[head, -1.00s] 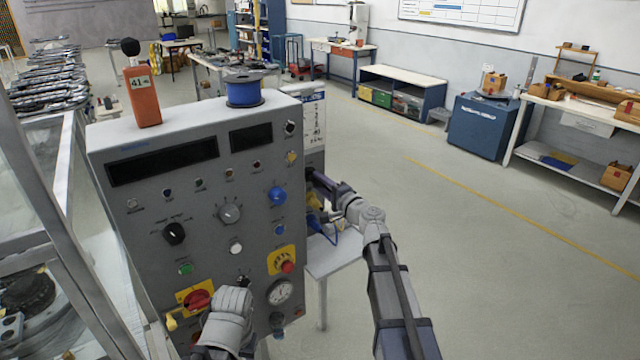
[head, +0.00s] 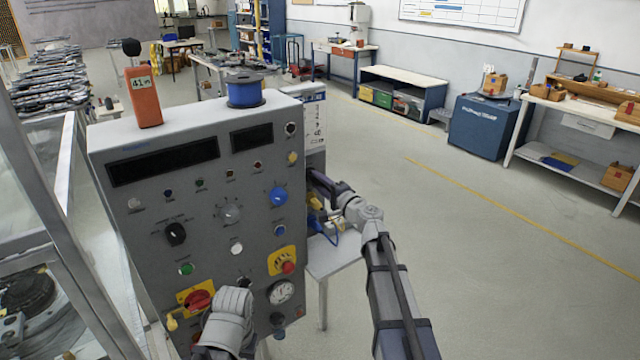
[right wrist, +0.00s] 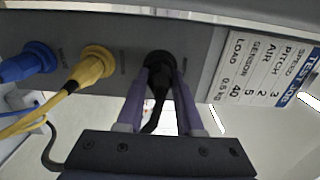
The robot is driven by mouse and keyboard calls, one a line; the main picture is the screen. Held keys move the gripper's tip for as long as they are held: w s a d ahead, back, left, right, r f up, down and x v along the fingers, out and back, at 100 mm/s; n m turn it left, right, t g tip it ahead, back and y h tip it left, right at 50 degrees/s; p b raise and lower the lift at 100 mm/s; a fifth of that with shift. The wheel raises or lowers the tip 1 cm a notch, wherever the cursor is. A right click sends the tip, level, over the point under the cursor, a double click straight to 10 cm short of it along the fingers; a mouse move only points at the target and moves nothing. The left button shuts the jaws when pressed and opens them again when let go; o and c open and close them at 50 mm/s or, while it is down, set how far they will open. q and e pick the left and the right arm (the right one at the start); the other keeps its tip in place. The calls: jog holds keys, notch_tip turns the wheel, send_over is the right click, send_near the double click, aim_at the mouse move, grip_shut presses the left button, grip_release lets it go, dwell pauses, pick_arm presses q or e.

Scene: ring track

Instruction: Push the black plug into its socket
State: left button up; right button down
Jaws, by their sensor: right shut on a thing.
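The black plug (right wrist: 160,80) is between the two purple-grey fingers of my right gripper (right wrist: 160,92) in the right wrist view. The gripper is shut on it. The plug's front is at the round black socket (right wrist: 158,58) in the grey side panel. The fingers and plug cover part of the socket, so I cannot tell how deep the plug sits. Its black cable (right wrist: 153,120) hangs toward me. In the head view my right gripper (head: 318,182) is at the right side of the grey cabinet (head: 205,250). My left arm shows at the bottom, without its fingertips.
A yellow plug (right wrist: 92,68) and a blue plug (right wrist: 35,62) with cables sit in the panel left of the black socket. A printed label (right wrist: 265,72) is right of it. A small white table (head: 335,255) stands beside the cabinet. The floor at right is clear.

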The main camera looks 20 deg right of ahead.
jog(key=shift+w, duration=0.2)
jog(key=shift+c, duration=2.4)
grip_release()
jog(key=v, duration=0.7)
jog(key=shift+s+d, duration=0.1)
jog(key=shift+s, duration=0.3)
jog(key=shift+s, duration=0.1)
